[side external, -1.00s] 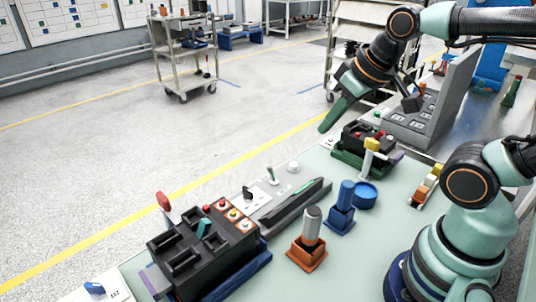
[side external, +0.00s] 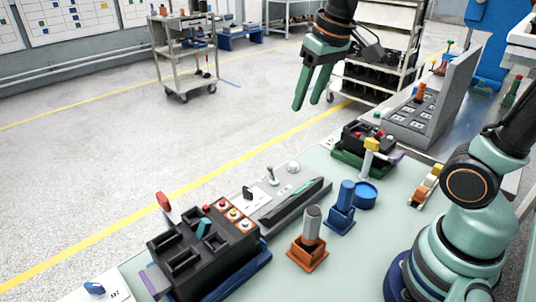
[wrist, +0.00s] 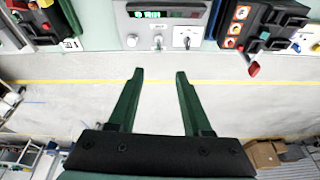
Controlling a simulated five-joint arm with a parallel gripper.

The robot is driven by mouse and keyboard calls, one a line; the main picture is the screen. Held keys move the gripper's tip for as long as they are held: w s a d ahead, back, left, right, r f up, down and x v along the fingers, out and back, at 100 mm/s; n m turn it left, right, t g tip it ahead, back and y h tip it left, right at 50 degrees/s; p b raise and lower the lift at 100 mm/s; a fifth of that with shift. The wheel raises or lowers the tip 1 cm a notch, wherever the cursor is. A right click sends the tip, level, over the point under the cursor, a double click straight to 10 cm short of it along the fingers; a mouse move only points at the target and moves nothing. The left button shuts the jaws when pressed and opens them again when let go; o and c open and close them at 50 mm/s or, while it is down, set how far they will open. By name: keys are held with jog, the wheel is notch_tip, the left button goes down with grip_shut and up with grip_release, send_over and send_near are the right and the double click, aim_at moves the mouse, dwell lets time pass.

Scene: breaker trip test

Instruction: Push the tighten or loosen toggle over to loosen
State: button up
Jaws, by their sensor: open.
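A small metal toggle lever (side external: 271,175) stands on the grey control panel (side external: 262,212) near the bench's far edge; it also shows in the wrist view (wrist: 157,43). I take it for the tighten or loosen toggle; its labels are too small to read, and I cannot tell which side it is set to. My gripper (side external: 306,104) is open and empty, its green fingers pointing down, high above and apart from the panel. In the wrist view, the toggle lies beyond the fingertips (wrist: 160,72), roughly in line with the gap between them.
On the panel, a black rotary switch (side external: 248,193) and a pale round knob (side external: 293,166) flank the toggle. A black breaker box (side external: 205,245) stands at the left, another black unit (side external: 362,142) at the right. An orange-based post (side external: 310,235) and blue post (side external: 343,205) stand nearer.

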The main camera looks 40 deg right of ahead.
jog(key=w+g, duration=0.2)
jog(key=w, duration=0.4)
jog(key=m+g, duration=0.2)
jog(key=g, duration=0.2)
send_over(269, 167)
jog(key=w, duration=0.3)
jog(key=w+x, duration=0.1)
jog(key=x, duration=0.5)
jog(key=shift+s+d+f+m+g, duration=0.1)
jog(key=shift+s+f+m+g, duration=0.25)
jog(key=shift+f, duration=2.7)
jog(key=shift+s+a+f+m+g, duration=0.1)
jog(key=shift+s+f+m+g, duration=0.3)
jog(key=shift+f, duration=2.65)
jog(key=shift+s+d+f+m+g, duration=0.1)
jog(key=shift+s+f+g, duration=0.3)
jog(key=shift+f, duration=2.7)
jog(key=shift+s, duration=0.15)
grip_shut()
